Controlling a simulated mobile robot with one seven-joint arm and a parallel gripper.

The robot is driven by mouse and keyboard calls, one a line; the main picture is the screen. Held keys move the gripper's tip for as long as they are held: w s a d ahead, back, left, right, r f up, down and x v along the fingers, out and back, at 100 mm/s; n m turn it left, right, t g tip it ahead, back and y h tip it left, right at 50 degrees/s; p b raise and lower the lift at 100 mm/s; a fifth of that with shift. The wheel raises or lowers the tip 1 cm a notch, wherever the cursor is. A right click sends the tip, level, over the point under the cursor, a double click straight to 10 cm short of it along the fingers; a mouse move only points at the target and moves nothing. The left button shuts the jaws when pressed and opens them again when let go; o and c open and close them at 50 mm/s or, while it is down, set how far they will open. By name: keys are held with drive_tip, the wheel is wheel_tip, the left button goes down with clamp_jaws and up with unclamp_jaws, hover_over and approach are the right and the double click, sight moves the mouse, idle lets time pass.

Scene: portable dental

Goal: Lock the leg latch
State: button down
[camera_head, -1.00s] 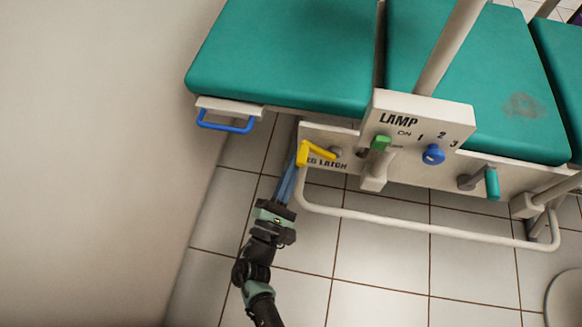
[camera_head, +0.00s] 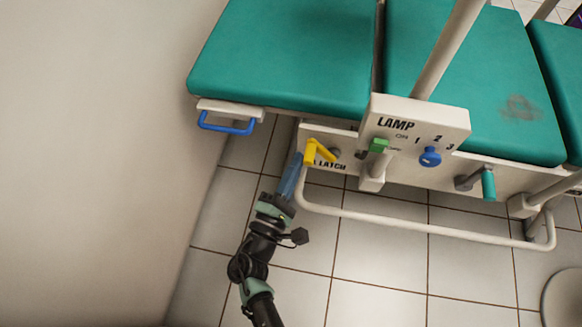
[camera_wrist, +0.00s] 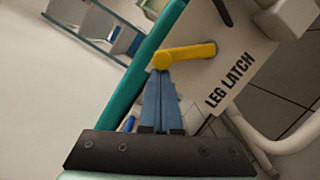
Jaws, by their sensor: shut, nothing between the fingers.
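The yellow leg latch handle (camera_head: 319,151) is on a pale panel (camera_head: 338,137) lettered "LEG LATCH", under the green couch. In the head view its bent arm points down and right from its upper left end. In the wrist view the yellow handle (camera_wrist: 185,55) lies across the panel, with its rounded end just past my fingertips. My gripper (camera_head: 295,162) has its blue fingers closed together and empty, pointing up at the handle from below left. In the wrist view the fingertips (camera_wrist: 161,73) appear at the handle's rounded end; I cannot tell whether they touch it.
The lamp box (camera_head: 414,122) with a green switch (camera_head: 379,146) and a blue knob (camera_head: 430,157) stands to the right. A blue pull handle (camera_head: 227,124) is at the left. A pale tube rail (camera_head: 400,228) runs below the panel. The tiled floor is open in front.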

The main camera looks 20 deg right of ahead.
drive_tip(key=shift+s+d+r+m+g+y+p, duration=0.15)
drive_tip(key=shift+s+d+r+m+g, duration=0.35)
drive_tip(key=shift+m, duration=0.85)
drive_tip(key=shift+s+d+r+m+g+y+p, duration=0.1)
drive_tip(key=shift+s+d+r+m+y+p, duration=0.2)
drive_tip(key=shift+d+r+m, duration=0.8)
drive_tip(key=shift+s+d+r+m+g+y, duration=0.1)
drive_tip(key=shift+s+d+r+m+g, duration=0.3)
drive_tip(key=shift+m, duration=1.25)
drive_tip(key=shift+a+f, duration=0.1)
drive_tip(key=shift+f, duration=0.05)
drive_tip(key=shift+a, duration=0.1)
